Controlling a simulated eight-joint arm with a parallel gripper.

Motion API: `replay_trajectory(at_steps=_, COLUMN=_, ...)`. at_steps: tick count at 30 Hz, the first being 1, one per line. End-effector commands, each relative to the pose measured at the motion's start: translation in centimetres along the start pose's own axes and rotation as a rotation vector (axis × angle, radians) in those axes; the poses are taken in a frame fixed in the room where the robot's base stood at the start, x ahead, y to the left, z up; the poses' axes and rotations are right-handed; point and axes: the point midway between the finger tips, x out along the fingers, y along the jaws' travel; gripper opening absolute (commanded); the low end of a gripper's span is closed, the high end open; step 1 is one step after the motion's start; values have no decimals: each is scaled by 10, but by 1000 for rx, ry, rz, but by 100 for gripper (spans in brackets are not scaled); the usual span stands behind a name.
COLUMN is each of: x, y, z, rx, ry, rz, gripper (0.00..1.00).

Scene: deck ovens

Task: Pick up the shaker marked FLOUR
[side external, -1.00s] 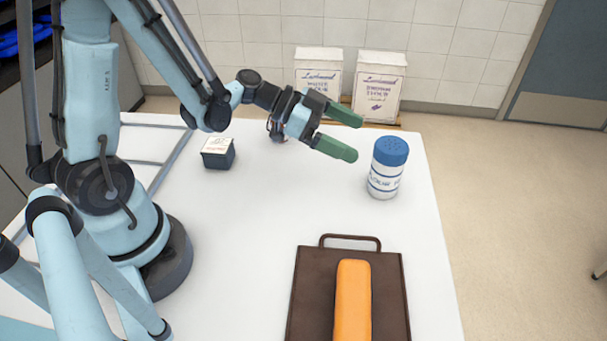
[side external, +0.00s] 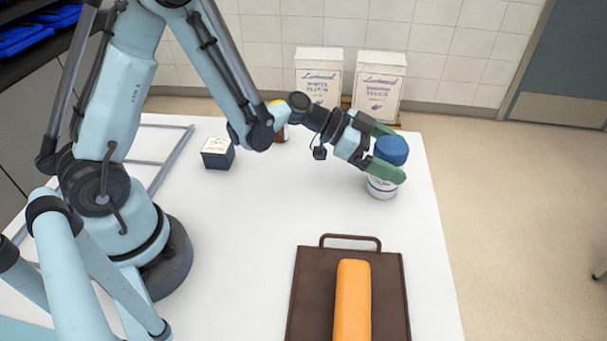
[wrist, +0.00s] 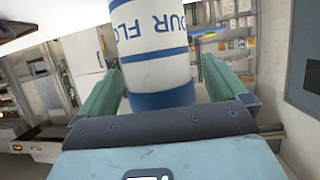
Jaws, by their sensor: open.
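The shaker marked FLOUR (side external: 383,187) stands upright near the right edge of the white table. It is white with blue bands and a blue lid. My gripper (side external: 392,152) is open, with its green fingers on either side of the shaker, just below the lid. In the wrist view the shaker (wrist: 158,65) is between the two fingers (wrist: 165,92), with part of its lettering readable. A narrow gap shows at each side there. The near finger hides the shaker's middle in the side view.
A brown tray (side external: 309,290) with an orange loaf-shaped block (side external: 352,300) lies at the front. A small dark box (side external: 218,154) stands left. An orange-topped container (side external: 280,118) is partly behind my arm. Two flour bags (side external: 318,77) stand behind the table. Mid-table is clear.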

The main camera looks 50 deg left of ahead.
Motion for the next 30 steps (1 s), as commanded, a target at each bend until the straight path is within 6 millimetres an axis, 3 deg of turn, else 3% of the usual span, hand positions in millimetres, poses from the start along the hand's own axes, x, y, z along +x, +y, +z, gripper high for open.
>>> replay_trajectory(at_steps=2, x=0, y=0, z=0, rx=0, ry=0, rz=0, gripper=99)
replay_trajectory(at_steps=15, x=-1, y=0, z=0, rx=0, ry=1, rz=0, gripper=35)
replay_trajectory(at_steps=30, x=-5, y=0, z=-11, rx=0, ry=1, rz=1, gripper=35)
